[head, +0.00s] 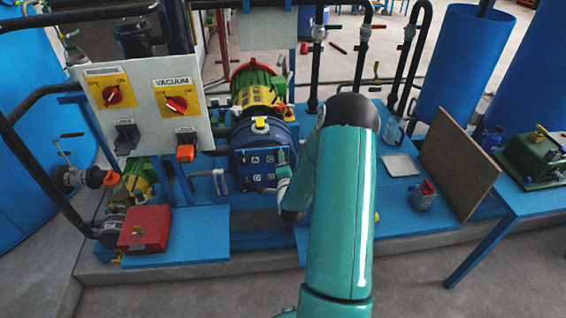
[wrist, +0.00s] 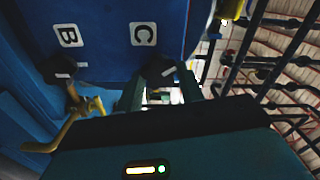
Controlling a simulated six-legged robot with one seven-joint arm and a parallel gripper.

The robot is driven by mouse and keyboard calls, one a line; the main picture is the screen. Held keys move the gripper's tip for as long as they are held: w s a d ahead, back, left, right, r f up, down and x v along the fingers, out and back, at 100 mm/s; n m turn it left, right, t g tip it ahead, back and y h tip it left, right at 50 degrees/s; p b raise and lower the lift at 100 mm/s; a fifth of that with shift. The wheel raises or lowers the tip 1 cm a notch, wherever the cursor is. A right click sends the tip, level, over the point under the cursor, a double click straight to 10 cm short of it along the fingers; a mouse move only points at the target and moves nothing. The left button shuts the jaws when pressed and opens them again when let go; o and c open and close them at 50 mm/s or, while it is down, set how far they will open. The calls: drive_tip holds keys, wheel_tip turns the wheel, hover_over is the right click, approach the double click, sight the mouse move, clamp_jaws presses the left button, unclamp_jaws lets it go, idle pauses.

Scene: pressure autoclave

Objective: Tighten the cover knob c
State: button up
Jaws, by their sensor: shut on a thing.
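The blue autoclave (head: 262,140) stands in the middle of the head view, its front cover carrying white letter labels. In the wrist view the cover (wrist: 105,45) fills the upper left, with the labels B (wrist: 68,35) and C (wrist: 143,34). Cover knob c (wrist: 156,68) is dark, with a white mark, and sits by the C label. My gripper (wrist: 162,84) is shut on this knob, one finger on either side. In the head view my gripper (head: 283,172) is at the cover's right side, and my arm hides part of the area behind it. Another dark knob (wrist: 58,70) is by the B label.
A control panel (head: 140,105) with red switches stands left of the autoclave, above a red box (head: 145,228). A yellow bent part (wrist: 78,115) is close to my gripper.

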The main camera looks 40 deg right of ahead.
drive_tip(key=m, duration=0.6)
drive_tip(key=shift+f, duration=0.1)
idle(0.4)
drive_tip(key=shift+a, duration=0.1)
drive_tip(key=o, duration=1)
drive_tip(key=v, duration=1.3)
drive_tip(key=shift+s+a, duration=0.25)
drive_tip(key=shift+s, duration=0.05)
